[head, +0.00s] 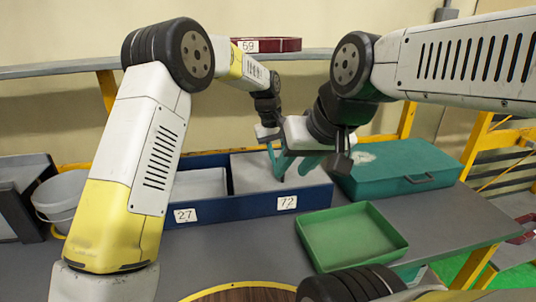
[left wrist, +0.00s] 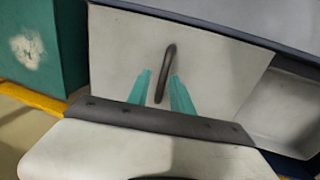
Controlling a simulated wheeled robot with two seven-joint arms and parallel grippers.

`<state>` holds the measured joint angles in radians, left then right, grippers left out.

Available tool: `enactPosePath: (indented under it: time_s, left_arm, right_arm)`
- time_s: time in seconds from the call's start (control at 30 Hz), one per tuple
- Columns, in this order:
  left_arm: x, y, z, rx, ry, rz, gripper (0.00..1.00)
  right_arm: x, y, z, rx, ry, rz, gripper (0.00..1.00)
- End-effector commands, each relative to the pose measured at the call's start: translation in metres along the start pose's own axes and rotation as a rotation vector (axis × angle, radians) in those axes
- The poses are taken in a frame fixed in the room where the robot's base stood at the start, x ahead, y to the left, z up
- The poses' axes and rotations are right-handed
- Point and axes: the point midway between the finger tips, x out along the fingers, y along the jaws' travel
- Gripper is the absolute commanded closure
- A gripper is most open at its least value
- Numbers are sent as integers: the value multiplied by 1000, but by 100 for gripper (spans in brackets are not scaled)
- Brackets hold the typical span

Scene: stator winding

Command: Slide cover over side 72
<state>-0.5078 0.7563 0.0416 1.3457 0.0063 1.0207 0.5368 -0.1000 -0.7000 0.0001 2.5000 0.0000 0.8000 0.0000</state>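The blue bin (head: 250,207) has two sides, tagged 27 (head: 185,215) and 72 (head: 287,203). A flat pale panel that looks like the cover (head: 254,172) lies at side 72. In the left wrist view the cover (left wrist: 118,48) has a dark bar handle (left wrist: 165,72). My left gripper (left wrist: 160,75) has its teal fingers on either side of the handle, with a visible gap, so it looks open. In the head view the left gripper is partly hidden. My right gripper (head: 291,170) shows above side 72, its teal fingers apart, with nothing seen between them.
A closed teal toolbox (head: 400,168) stands right of the bin. An empty green tray (head: 350,238) lies in front. A white bucket (head: 62,195) is at the left. Grey table (head: 230,253) is clear in front of the bin.

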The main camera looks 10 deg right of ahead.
Motion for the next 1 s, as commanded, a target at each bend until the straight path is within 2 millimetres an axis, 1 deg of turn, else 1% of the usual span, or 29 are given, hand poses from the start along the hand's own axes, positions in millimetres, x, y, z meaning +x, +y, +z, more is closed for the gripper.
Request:
enactPosePath:
  time_s: [0.27,0.37,0.47,0.7,0.8,0.9,1.0]
  left_arm:
    - [-1,-2,-1,-1,1,-2,67]
    - [-4,-2,-1,-1,2,-2,67]
    - [-15,-1,-2,-1,5,0,67]
    - [-56,-1,-2,-1,4,0,67]
    - [-68,-1,-2,-1,3,0,67]
    - [-76,-1,-1,-1,2,-1,67]
    - [-78,-1,-1,-1,1,-1,67]
  right_arm:
    - [0,0,0,0,0,0,64]
    - [0,0,0,0,0,0,64]
    - [0,0,0,0,0,0,64]
    - [0,0,0,0,0,0,64]
    - [0,0,0,0,0,0,64]
    - [0,0,0,0,0,0,64]
    - [0,0,0,0,0,0,64]
